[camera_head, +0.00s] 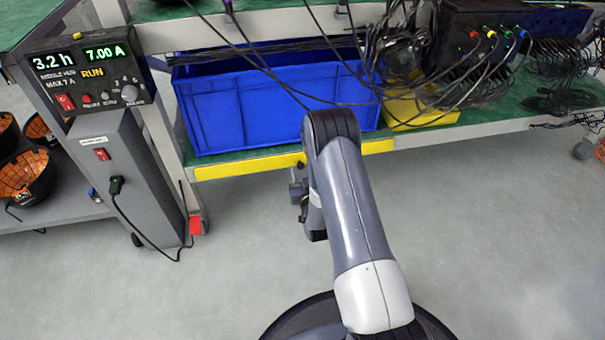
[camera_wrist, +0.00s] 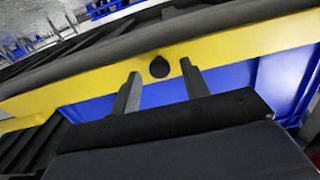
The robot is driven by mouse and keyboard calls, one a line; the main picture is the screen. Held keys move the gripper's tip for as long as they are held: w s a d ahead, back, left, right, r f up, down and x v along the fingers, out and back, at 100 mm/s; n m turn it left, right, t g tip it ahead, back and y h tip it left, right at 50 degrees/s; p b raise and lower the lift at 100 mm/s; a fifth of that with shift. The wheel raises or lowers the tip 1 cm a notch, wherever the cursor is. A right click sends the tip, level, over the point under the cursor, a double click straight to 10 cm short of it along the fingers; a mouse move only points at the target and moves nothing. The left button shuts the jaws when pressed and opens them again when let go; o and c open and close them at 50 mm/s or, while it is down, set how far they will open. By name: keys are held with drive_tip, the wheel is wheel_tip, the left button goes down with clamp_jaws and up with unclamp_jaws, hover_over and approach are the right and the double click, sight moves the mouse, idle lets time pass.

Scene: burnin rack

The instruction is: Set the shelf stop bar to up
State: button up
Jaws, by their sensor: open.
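The shelf stop bar is a long yellow bar (camera_head: 245,167) along the front edge of the lower green shelf, below the blue bin. My arm hides part of it in the head view. In the wrist view the yellow bar (camera_wrist: 235,45) runs across at a slant and carries a dark round knob (camera_wrist: 159,67). My gripper (camera_wrist: 160,70) is open, with one finger on each side of the knob in that view. I cannot tell whether the fingers touch it. In the head view my gripper (camera_head: 298,190) is in front of the bar, partly hidden by my arm.
A blue bin (camera_head: 245,112) stands on the shelf behind the bar, with a yellow bin (camera_head: 420,108) to its right. Black cables hang above them. A grey power unit (camera_head: 125,175) stands left, with its cord on the floor.

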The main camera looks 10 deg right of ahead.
drive_tip(key=shift+w, duration=0.25)
drive_tip(key=c, duration=0.9)
drive_tip(key=shift+r, duration=0.1)
drive_tip(key=shift+c, duration=0.2)
drive_tip(key=shift+r, duration=0.1)
